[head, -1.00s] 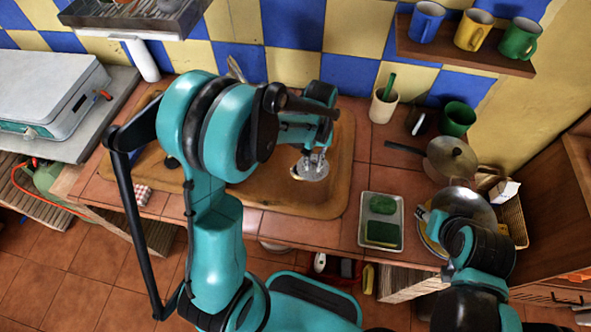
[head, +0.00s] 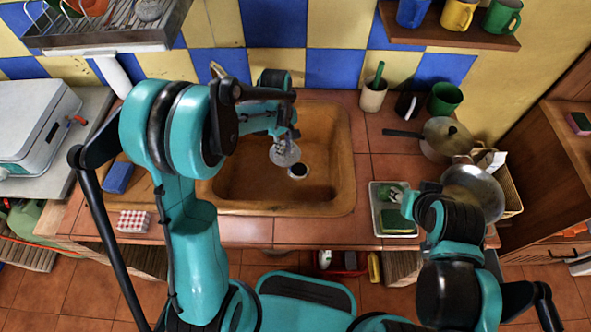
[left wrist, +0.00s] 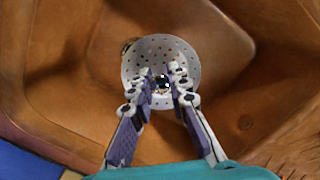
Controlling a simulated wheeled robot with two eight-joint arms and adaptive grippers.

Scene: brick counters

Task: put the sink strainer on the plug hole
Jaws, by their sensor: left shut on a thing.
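The sink strainer (head: 285,153) is a round, pale, perforated disc, held over the brown sink (head: 325,130). My left gripper (head: 283,138) is shut on the strainer. In the left wrist view the two fingertips (left wrist: 160,84) meet at the middle of the strainer (left wrist: 160,50).
A metal tray (head: 411,233) with green sponges stands right of the sink. Pans (head: 440,139), a green cup (head: 445,98) and a utensil pot (head: 372,98) stand further right and back. A blue sponge (head: 117,177) and a checked box (head: 133,221) lie left.

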